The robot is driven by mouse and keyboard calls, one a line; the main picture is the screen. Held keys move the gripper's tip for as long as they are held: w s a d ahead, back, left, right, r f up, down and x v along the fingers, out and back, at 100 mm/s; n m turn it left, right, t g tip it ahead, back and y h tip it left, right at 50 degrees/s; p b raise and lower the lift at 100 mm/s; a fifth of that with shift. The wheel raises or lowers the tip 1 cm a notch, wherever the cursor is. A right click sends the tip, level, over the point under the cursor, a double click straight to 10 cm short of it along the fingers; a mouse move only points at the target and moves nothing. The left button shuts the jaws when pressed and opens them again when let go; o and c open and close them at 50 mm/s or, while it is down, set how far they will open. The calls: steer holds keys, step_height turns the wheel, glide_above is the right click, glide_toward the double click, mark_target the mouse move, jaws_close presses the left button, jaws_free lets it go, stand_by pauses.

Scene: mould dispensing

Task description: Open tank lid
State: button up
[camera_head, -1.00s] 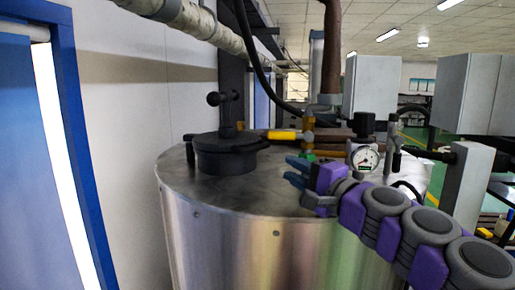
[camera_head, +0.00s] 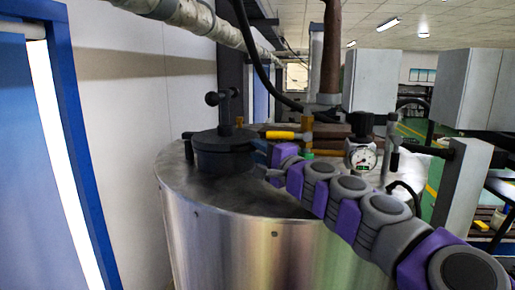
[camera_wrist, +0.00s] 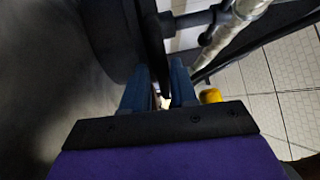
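The steel tank (camera_head: 240,235) stands upright in the middle of the head view. Its round black lid (camera_head: 222,160) sits flat on the tank top at the left, with an upright post and a knobbed handle (camera_head: 226,97) above it. My gripper (camera_head: 262,152) is at the right side of the lid, close to it; whether it touches is unclear. In the wrist view my gripper's two blue fingers (camera_wrist: 160,85) are apart with a narrow gap between them. A dark bar of the lid fitting (camera_wrist: 152,35) runs just beyond the fingertips, and nothing is clearly held.
A yellow-handled valve (camera_head: 285,135) and a pressure gauge (camera_head: 362,158) stand on the tank top behind and right of my arm. A wall and blue door frame (camera_head: 75,150) are at the left. Pipes (camera_head: 190,18) run overhead.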

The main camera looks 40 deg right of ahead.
steer(key=shift+w+d+r, duration=0.1)
steer(key=shift+w, duration=0.45)
jaws_close()
